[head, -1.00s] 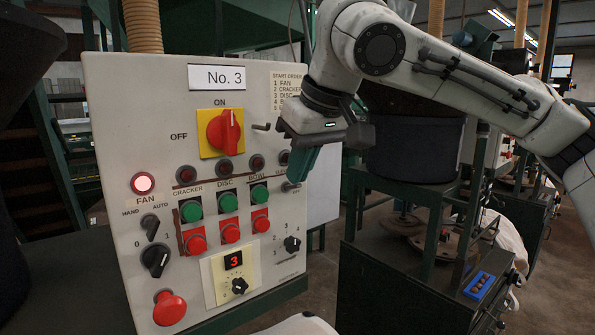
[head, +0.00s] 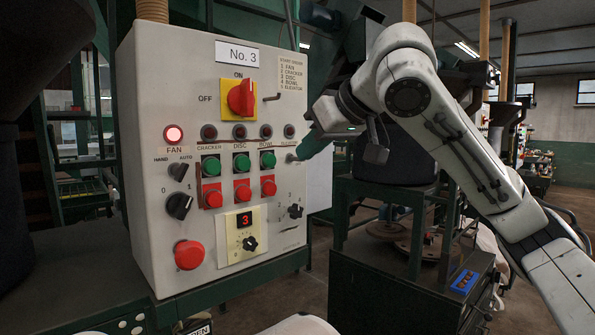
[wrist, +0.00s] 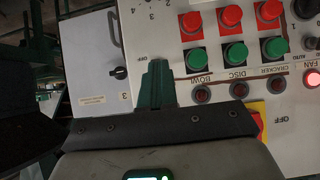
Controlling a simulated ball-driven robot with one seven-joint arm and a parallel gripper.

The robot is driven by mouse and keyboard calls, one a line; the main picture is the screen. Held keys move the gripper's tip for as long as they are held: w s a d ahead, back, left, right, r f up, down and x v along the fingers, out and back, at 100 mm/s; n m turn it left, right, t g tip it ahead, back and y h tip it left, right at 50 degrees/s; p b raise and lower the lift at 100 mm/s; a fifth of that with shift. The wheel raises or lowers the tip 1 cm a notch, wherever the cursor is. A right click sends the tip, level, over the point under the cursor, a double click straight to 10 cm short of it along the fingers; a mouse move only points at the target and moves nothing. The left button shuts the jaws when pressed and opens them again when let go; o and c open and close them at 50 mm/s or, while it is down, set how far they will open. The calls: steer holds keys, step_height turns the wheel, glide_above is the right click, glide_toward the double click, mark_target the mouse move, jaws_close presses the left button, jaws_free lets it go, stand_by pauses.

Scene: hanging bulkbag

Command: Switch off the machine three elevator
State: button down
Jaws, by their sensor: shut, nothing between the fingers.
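The white No. 3 control panel (head: 150,90) stands left of centre. Its elevator column is at the right edge, with a dark lamp (head: 290,131) and a small metal switch lever (head: 292,158) below. My gripper (head: 302,152) is shut and empty, its green fingertips close beside the lever; I cannot tell if they touch. In the wrist view the shut fingers (wrist: 158,68) lie over the panel beside the word OFF. They hide the elevator switch there.
The fan lamp (head: 173,134) is lit red. Green buttons (head: 241,163) and red buttons (head: 242,190) sit left of the elevator column. A red main switch (head: 240,98) is above. A green machine frame (head: 400,230) stands right of the panel.

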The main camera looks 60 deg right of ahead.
steer(key=shift+s+f+t+b, duration=0.1)
steer(key=shift+f+t+b, duration=0.25)
steer(key=shift+t+b, duration=0.7)
steer(key=shift+r+p, duration=0.6)
steer(key=shift+r, duration=0.15)
